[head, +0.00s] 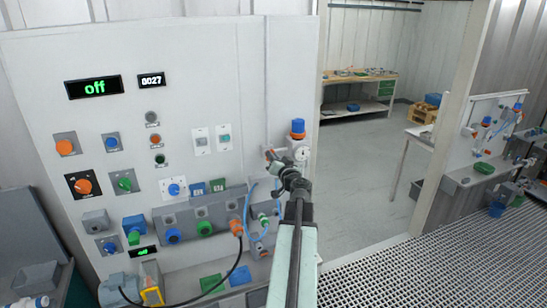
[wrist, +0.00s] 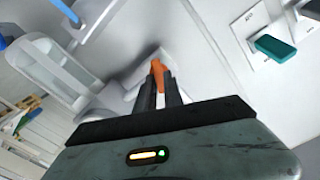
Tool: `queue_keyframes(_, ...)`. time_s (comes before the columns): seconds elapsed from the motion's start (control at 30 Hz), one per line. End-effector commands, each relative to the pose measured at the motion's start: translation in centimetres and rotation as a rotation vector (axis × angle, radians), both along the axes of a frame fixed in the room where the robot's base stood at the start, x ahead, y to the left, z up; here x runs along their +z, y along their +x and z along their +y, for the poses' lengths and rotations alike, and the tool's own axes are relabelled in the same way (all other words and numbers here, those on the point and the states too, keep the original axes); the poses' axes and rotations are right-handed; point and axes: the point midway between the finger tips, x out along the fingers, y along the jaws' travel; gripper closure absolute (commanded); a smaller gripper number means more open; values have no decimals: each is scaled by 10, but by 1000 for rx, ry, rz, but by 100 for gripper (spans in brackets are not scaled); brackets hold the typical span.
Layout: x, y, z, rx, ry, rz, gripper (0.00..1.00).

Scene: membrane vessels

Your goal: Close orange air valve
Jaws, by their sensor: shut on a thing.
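The orange air valve handle (wrist: 157,67) shows between my two dark fingers in the wrist view. It stands close to a light wall or panel face. My gripper (wrist: 159,88) is shut on this handle, and the fingers hide its lower part. In the head view a small orange part of the valve (head: 269,154) shows at the right side of the white panel, beside my gripper (head: 277,161). The valve's body is mostly hidden behind my gripper, and I cannot tell the handle's exact angle.
A blue-capped regulator with a round gauge (head: 300,150) stands just right of my gripper. The white control panel (head: 225,80) carries knobs, switches and an "off" display (head: 94,87). A blue hose (head: 249,210) hangs below. A workbench (head: 357,90) stands far back, with open floor before it.

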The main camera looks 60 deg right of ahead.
Motion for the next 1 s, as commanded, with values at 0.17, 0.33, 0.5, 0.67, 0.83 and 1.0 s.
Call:
queue_keyframes(0.17, -2, -2, -1, -1, 132, -95, 100)
queue_keyframes(0.33, -3, -2, -1, -1, 262, -190, 100)
queue_keyframes(0.5, -4, -2, -1, -1, 392, -286, 100)
queue_keyframes(0.67, -4, -3, -2, -1, 512, -375, 100)
queue_keyframes(0.83, -5, -3, -2, -1, 631, -463, 100)
queue_keyframes(1.0, -6, -3, -2, -1, 730, -536, 100)
